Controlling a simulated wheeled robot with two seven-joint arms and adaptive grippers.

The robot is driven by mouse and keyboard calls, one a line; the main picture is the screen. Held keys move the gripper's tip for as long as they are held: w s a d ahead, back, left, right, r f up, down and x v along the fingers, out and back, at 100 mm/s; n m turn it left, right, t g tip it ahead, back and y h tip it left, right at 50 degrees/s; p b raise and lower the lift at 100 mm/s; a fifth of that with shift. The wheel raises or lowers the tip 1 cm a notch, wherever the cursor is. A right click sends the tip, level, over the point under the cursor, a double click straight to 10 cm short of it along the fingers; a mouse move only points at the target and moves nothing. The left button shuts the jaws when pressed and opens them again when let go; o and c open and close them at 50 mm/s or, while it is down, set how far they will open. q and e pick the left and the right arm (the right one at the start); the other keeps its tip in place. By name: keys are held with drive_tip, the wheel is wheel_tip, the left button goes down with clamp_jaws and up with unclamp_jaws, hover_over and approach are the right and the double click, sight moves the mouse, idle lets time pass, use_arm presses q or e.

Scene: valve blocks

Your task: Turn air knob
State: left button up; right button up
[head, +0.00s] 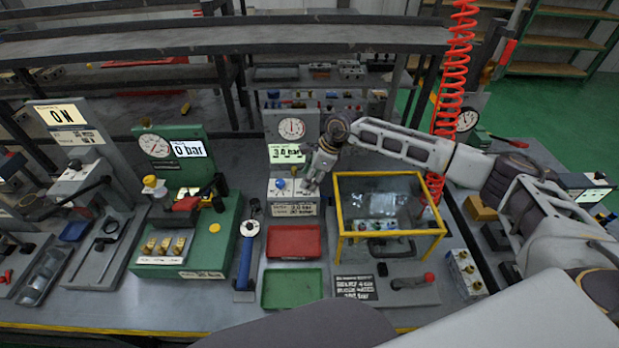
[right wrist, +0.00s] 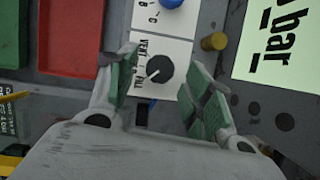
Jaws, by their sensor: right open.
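The small black round knob (right wrist: 159,69) with a white pointer mark sits on a white labelled plate in the right wrist view. My right gripper (right wrist: 163,60) is open, its green-padded fingers on either side of the knob with gaps visible; its depth relative to the knob is hard to tell. In the head view my right gripper (head: 314,183) is over the front of the grey gauge block with the "3.0 bar" display (head: 287,153), and hides the knob. A blue knob (right wrist: 170,3) sits on the same panel. My left gripper is not in view.
A brass knob (right wrist: 213,41) sits near the right finger. Red tray (head: 294,242) and green tray (head: 292,288) lie in front of the block. A yellow-framed clear box (head: 390,232) stands to the right, below my forearm. A green valve block (head: 200,240) stands left.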

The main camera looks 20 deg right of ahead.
drive_tip(key=shift+a+f, duration=0.15)
drive_tip(key=shift+f, duration=0.25)
drive_tip(key=c, duration=1)
